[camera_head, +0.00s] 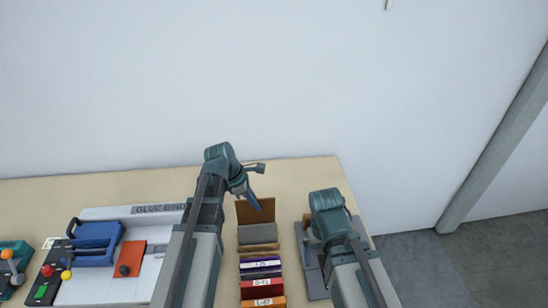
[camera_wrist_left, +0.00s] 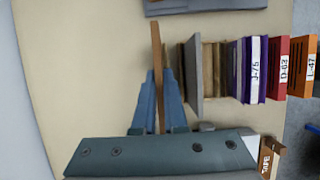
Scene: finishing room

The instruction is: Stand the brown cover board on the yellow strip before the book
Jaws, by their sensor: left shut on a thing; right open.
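The brown cover board (camera_head: 260,208) stands roughly upright at the far end of the row of books. My left gripper (camera_head: 254,203) is shut on it. In the left wrist view the board (camera_wrist_left: 156,45) shows edge-on between the two blue fingers (camera_wrist_left: 158,100), with a narrow gap to a grey board (camera_wrist_left: 193,70). The grey board (camera_head: 257,234) stands in front of it in the head view. I cannot make out the yellow strip, nor whether the board touches the table. My right gripper (camera_head: 318,238) is open at the right of the row, its fingertips mostly hidden.
Purple (camera_head: 260,267), red (camera_head: 262,283) and orange (camera_head: 264,300) labelled books line up toward me. A grey fixture (camera_head: 312,270) lies under my right arm. The glue binder (camera_head: 105,280) fills the left. The table (camera_head: 290,180) is bare behind the board.

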